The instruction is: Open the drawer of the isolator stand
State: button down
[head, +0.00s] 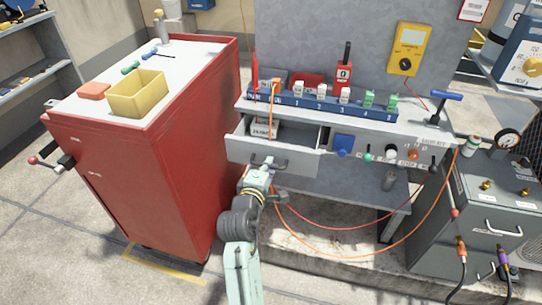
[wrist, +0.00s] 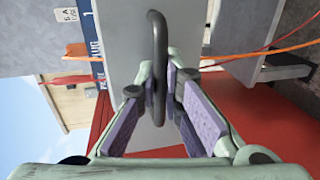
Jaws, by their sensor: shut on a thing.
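The isolator stand (head: 420,130) is a grey bench with a tall back panel, in the middle of the head view. Its drawer (head: 290,162) is pulled out at the left end, and I can see part of the inside. A labelled item (head: 264,130) shows at the drawer's left side. My gripper (head: 260,172) is at the drawer's front, shut on its dark bar handle (wrist: 157,40). In the wrist view my gripper (wrist: 165,88) has its purple-padded fingers on either side of the handle. The fingers partly hide the handle.
A red cabinet (head: 190,140) stands close on the left, with a yellow bin (head: 138,97) on top. An orange cable (head: 400,235) and a red one hang in loops right of my arm. A grey case (head: 485,205) with a gauge stands at right.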

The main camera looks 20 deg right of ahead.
jog(key=c, duration=2)
grip_release()
jog(key=shift+s+a, duration=0.1)
jog(key=shift+s, duration=0.05)
jog(key=v, duration=0.7)
jog(key=shift+s+a+r, duration=0.1)
